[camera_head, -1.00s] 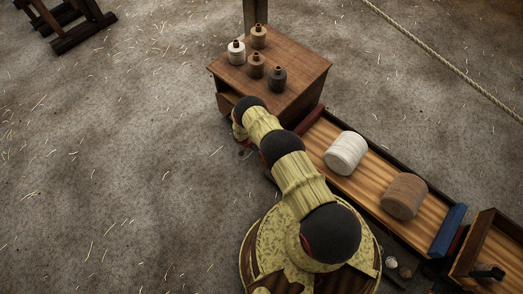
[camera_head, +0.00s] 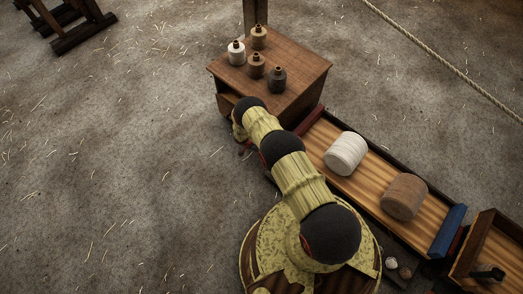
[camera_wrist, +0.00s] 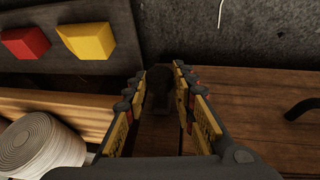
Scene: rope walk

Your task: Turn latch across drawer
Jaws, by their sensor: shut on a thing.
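In the wrist view the two fingers of my gripper (camera_wrist: 161,95) stand on either side of a dark, shadowed latch (camera_wrist: 160,78) and are shut on it. Behind and beneath it is a brown wooden drawer front (camera_wrist: 250,95). A black curved handle (camera_wrist: 303,108) sticks out from this wood at the right edge. How the latch lies relative to the drawer edge is hard to tell, as it is dark and partly hidden by the fingers. In the head view my arm reaches to the near left side of the wooden cabinet (camera_head: 292,68) and hides the gripper and latch.
Several small bottles (camera_head: 257,66) stand on the cabinet top. A long tray (camera_head: 322,136) beside it holds a white roll (camera_head: 346,152) and a brown roll (camera_head: 404,196). Red (camera_wrist: 25,43) and yellow (camera_wrist: 86,40) blocks show in the wrist view.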

